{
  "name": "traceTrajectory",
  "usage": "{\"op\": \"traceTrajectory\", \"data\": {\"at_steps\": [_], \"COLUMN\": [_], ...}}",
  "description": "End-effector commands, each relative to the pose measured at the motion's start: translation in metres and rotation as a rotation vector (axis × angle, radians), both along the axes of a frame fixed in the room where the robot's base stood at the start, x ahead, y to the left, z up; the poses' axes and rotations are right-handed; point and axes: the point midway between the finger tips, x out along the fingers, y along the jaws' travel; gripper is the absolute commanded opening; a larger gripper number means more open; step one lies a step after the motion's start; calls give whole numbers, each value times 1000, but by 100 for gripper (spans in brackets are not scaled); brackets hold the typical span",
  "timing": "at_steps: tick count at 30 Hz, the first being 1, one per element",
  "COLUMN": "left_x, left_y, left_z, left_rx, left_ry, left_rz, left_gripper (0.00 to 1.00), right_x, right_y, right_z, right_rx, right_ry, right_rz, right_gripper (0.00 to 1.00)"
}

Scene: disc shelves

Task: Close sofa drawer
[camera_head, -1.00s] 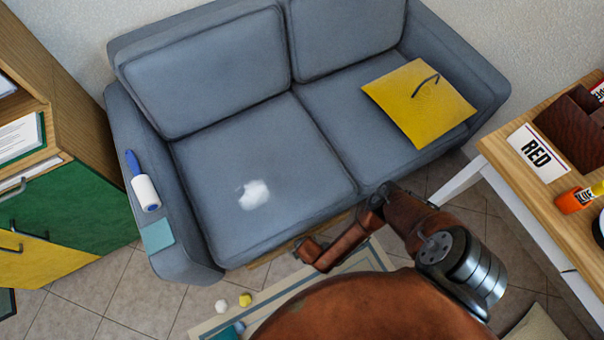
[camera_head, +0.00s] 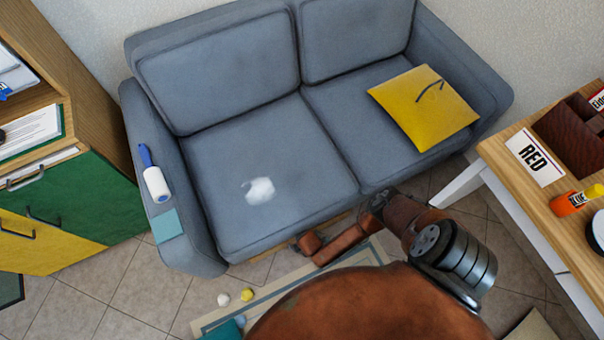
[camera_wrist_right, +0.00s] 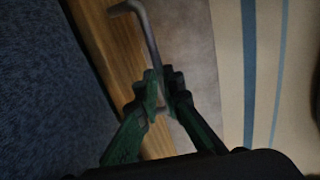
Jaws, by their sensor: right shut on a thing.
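The grey sofa (camera_head: 270,115) stands against the wall in the head view. A thin strip of its wooden drawer front (camera_head: 345,217) shows below the seat, largely hidden by my right arm. In the right wrist view the wooden drawer front (camera_wrist_right: 105,45) runs beside the blue-grey sofa fabric (camera_wrist_right: 45,90). A bent metal handle (camera_wrist_right: 148,32) sticks out from the wood. My right gripper (camera_wrist_right: 165,85), with green fingers, is shut on the handle. In the head view the right gripper is hidden behind my arm. My left gripper is in neither view.
A yellow cushion (camera_head: 410,115) and a white patch (camera_head: 259,191) lie on the seat. A lint roller (camera_head: 153,178) lies on the left armrest. A desk (camera_head: 500,160) stands at right, a cabinet (camera_head: 95,210) at left.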

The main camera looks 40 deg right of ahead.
Motion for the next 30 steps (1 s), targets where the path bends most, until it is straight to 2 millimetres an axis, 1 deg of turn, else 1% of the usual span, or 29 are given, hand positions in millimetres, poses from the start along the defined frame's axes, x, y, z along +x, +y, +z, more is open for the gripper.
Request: {"op": "traceTrajectory", "data": {"at_steps": [1,3,4,11,26,30], "left_x": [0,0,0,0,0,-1], "left_y": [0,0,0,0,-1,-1], "left_z": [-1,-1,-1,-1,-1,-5], "left_rx": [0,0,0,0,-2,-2], "left_ry": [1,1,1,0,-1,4], "left_rz": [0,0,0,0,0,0], "left_gripper": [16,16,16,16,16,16], "right_x": [6,7,7,6,4,4], "right_y": [-1,-1,-1,-1,-2,5], "right_z": [1,1,1,1,1,-1], "right_rx": [0,0,0,-2,-3,-2], "right_ry": [-9,-9,-9,-8,-5,-5], "right_rz": [1,1,1,0,1,13], "right_gripper": [0,0,9,25,26,26]}}
